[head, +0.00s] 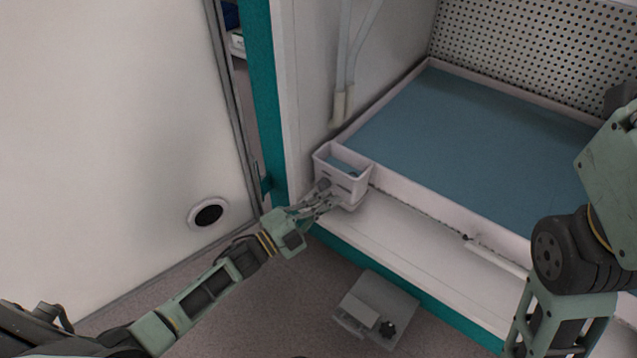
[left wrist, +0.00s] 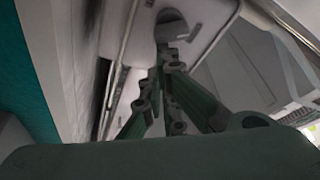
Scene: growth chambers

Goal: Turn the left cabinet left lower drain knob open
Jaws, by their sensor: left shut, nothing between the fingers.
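The left lower drain knob looks like a small grey round part (head: 323,184) on the front of a small white box (head: 356,187) at the tray's left front corner. In the left wrist view a grey rounded knob (left wrist: 172,24) shows on a white surface just beyond the fingertips. My left gripper (head: 328,196) is shut and empty, its fingers right at the front of the box. The left wrist view shows its closed fingers (left wrist: 166,68) pointing at the knob; I cannot tell whether they touch it. My right gripper is out of view; only my right arm shows.
A blue-bottomed white tray (head: 400,180) fills the cabinet shelf. A small dark knob with a white pipe (head: 498,256) sits along its front. A grey box with a black knob (head: 375,307) stands on the floor below. The open white door (head: 110,120) is at left.

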